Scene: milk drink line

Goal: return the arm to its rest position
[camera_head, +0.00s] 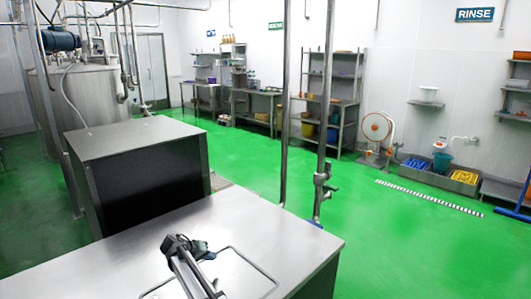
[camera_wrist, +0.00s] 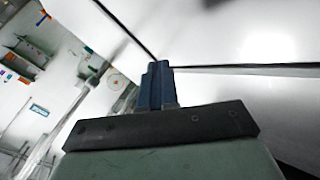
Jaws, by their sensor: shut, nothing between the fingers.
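My gripper (camera_wrist: 156,68) shows in the wrist view with its blue fingers pressed together and nothing between them. The fingers point toward a pale, bright background crossed by dark lines, and they touch nothing that I can make out. In the head view, part of my arm shows at the bottom, over a bare steel top (camera_head: 110,245). Its finger state cannot be made out there.
A steel box with a dark front (camera_head: 150,190) stands behind the steel top. Vertical pipes (camera_head: 322,150) rise beyond its right side. A large tank (camera_head: 75,100) is at the left. Shelves (camera_head: 330,95) line the far wall.

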